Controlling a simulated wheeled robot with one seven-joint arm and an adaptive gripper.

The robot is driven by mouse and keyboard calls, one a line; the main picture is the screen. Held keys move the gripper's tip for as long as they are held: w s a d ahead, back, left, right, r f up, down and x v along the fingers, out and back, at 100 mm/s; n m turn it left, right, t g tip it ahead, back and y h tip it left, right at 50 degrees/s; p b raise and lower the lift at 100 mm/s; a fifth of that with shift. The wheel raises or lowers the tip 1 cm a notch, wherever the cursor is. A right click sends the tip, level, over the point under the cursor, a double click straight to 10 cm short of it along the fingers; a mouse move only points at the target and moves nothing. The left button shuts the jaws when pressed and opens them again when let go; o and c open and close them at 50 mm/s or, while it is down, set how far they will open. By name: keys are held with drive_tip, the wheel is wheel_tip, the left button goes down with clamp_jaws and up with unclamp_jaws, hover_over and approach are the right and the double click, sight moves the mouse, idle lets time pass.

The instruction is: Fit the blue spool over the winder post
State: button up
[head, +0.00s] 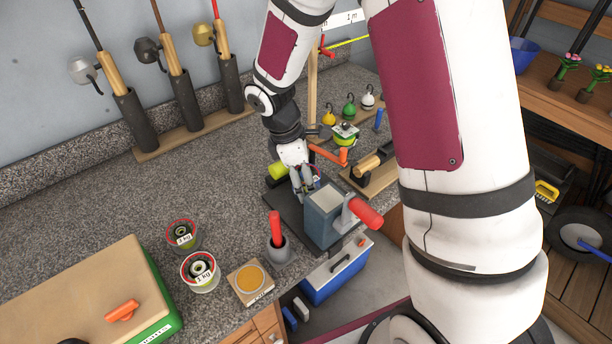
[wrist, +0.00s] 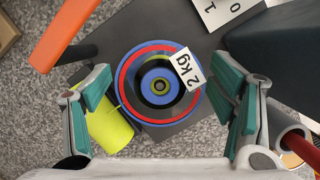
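The blue spool (wrist: 133,83) has a red ring and a white "2 kg" label. In the wrist view it sits face-on between the two fingers of my gripper (wrist: 165,95). The fingers stand apart, one on each side, with a narrow gap to the rim. In the head view my gripper (head: 303,186) points down over the winder's dark base plate (head: 284,205), and the spool is mostly hidden behind the fingers. The winder has a grey-blue housing (head: 322,218) and a red crank handle (head: 365,212). A post is not clearly visible; I cannot tell whether the spool is around it.
A yellow-green cylinder (head: 278,170) lies beside the gripper. Rods in holders stand behind.

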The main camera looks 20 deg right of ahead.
drive_tip(key=shift+r, duration=0.1)
drive_tip(key=v, duration=1.1)
drive_tip(key=shift+a+r, duration=0.2)
drive_tip(key=shift+r, duration=0.2)
